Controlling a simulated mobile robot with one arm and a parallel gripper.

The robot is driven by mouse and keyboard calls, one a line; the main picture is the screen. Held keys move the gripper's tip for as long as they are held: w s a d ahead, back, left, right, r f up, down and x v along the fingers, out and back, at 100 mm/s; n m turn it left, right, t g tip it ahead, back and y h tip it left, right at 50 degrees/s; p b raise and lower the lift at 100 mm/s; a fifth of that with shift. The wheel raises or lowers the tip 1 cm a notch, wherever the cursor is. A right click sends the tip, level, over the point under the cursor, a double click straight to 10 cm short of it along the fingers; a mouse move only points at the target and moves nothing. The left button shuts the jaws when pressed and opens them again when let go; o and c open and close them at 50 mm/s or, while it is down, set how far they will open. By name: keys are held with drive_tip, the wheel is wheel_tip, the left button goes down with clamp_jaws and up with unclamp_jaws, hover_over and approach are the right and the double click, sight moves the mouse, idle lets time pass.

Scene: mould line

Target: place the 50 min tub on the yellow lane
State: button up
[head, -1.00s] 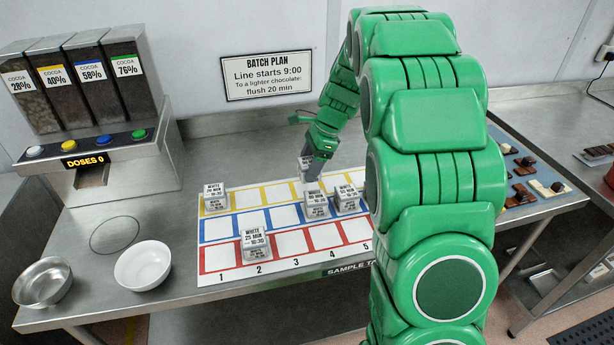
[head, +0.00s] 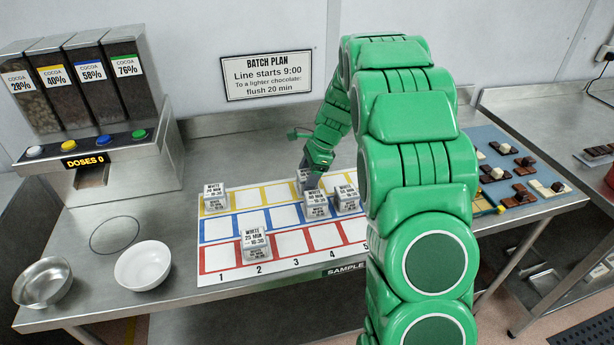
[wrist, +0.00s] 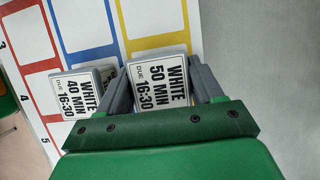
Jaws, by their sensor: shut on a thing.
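The 50 min tub (wrist: 158,84) is a small grey tub with a white label reading "WHITE 50 MIN, DUE 16:30". My gripper (wrist: 165,92) is shut on it, one grey finger on each side. In the head view my gripper (head: 311,184) is at the back of the sample mat, over the yellow lane around column 4. The tub (head: 304,175) shows partly beside the fingers there. In the wrist view it is in line with the yellow lane (wrist: 187,20). I cannot tell whether its base touches the mat.
A 40 min tub (wrist: 78,95) stands close beside it on the blue lane. Another tub (head: 346,198) is to its right. A 20 min tub (head: 214,197) stands on yellow at column 1, a 25 min tub (head: 254,245) on red at column 2. Yellow cells between are empty.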

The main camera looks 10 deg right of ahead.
drive_tip(key=o, duration=1.1)
drive_tip(key=shift+f, duration=0.1)
drive_tip(key=v, duration=1.1)
drive_tip(key=s+a+r+n, duration=0.3)
drive_tip(key=s+r+n, duration=0.15)
drive_tip(key=s, duration=0.55)
drive_tip(key=s+a+n+h, duration=0.1)
drive_tip(key=s+n, duration=0.3)
drive_tip(key=s, duration=0.7)
drive_tip(key=s+a+n+g+h, duration=0.1)
drive_tip(key=s+n, duration=0.4)
drive_tip(key=s, duration=0.7)
drive_tip(key=s+a+n+h, duration=0.2)
drive_tip(key=s+n, duration=0.2)
drive_tip(key=s, duration=0.8)
drive_tip(key=shift+n+g, duration=0.25)
drive_tip(key=shift+g, duration=0.15)
drive_tip(key=shift+a, duration=0.1)
